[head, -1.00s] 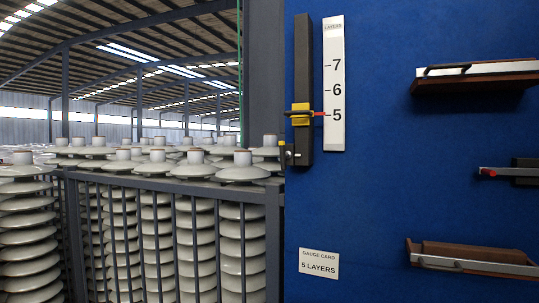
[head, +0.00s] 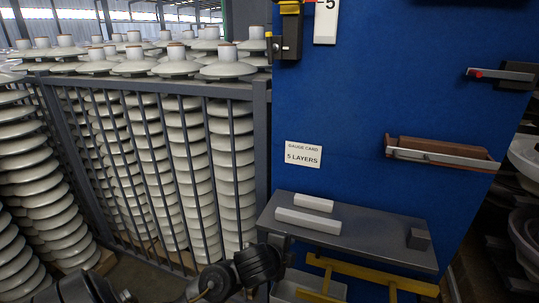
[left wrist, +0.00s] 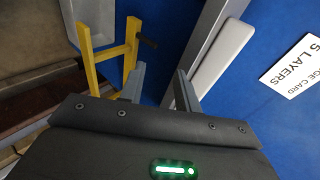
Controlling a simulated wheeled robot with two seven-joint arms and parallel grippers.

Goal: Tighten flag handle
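The gauge on the blue panel (head: 380,90) is cut off by the top edge of the head view. Its yellow slider (head: 291,8) shows only in part, near the mark 5 on the white scale (head: 326,20). A small dark handle with a brass-coloured end (head: 275,45) sticks out left of the black rail (head: 291,42); I take it for the flag handle. My left arm comes in low at the bottom of the head view, well below it. In the left wrist view my left gripper (left wrist: 160,84) is open, with nothing between its fingers. My right gripper is out of view.
A grey shelf (head: 375,237) with two white bars (head: 308,219) juts out below the gauge card (head: 303,155). A yellow frame (head: 370,275) is under it. Fenced insulator stacks (head: 185,150) stand left. A brown tray (head: 437,150) is mounted on the panel.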

